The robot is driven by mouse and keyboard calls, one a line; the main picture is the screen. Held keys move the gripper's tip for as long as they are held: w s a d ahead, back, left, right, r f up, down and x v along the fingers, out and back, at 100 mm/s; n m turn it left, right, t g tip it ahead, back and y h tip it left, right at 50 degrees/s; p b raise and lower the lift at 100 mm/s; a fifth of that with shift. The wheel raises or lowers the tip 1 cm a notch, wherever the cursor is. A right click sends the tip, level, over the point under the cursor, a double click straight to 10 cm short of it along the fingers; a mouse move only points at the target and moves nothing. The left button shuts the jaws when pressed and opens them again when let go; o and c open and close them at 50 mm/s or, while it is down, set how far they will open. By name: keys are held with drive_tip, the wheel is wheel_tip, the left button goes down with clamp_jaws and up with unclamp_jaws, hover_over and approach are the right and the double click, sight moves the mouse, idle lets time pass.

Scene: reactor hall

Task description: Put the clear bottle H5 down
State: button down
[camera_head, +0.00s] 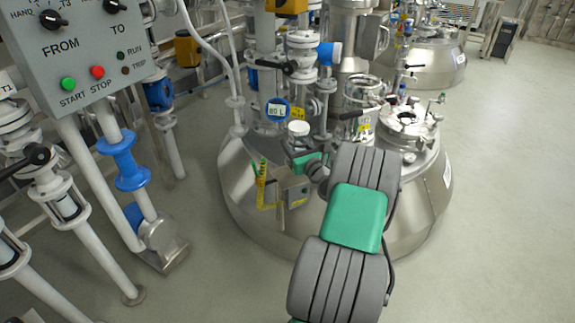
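My arm reaches up from the bottom of the head view to the domed steel vessel (240,190). Its end is mostly hidden behind the grey and green arm links. A grey box-shaped part and a green part of my wrist show left of the links, near my gripper (295,155). The fingertips are too small and covered to make out. A round white cap (299,128) shows just above there, possibly that of the clear bottle H5. I cannot read a label on it, or tell whether it is held or rests on something.
A grey control panel (85,55) with green and red buttons stands at the left, above white pipes and blue fittings. Valves, pipes and a clear glass cylinder (365,92) crowd the vessel top. A round hatch (407,122) is at its right. The floor (500,200) at right is clear.

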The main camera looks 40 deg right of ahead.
drive_tip(key=shift+w+d+f+b, duration=0.1)
drive_tip(key=shift+w+f+b, duration=0.7)
drive_tip(key=shift+f, duration=0.75)
drive_tip(key=shift+w+d+f+b, duration=0.1)
drive_tip(key=shift+w+f+b, duration=0.7)
drive_tip(key=shift+f, duration=0.8)
drive_tip(key=shift+w+d+f+b, duration=0.1)
drive_tip(key=shift+w+f+b, duration=0.5)
drive_tip(key=shift+w+f, duration=0.7)
drive_tip(key=c, duration=0.6)
unclamp_jaws()
drive_tip(key=shift+s+f, duration=0.25)
drive_tip(key=shift+s, duration=0.05)
drive_tip(key=shift+r, duration=0.25)
drive_tip(key=shift+p+v, duration=1.45)
drive_tip(key=shift+v, duration=4.6)
drive_tip(key=shift+a+f, duration=0.1)
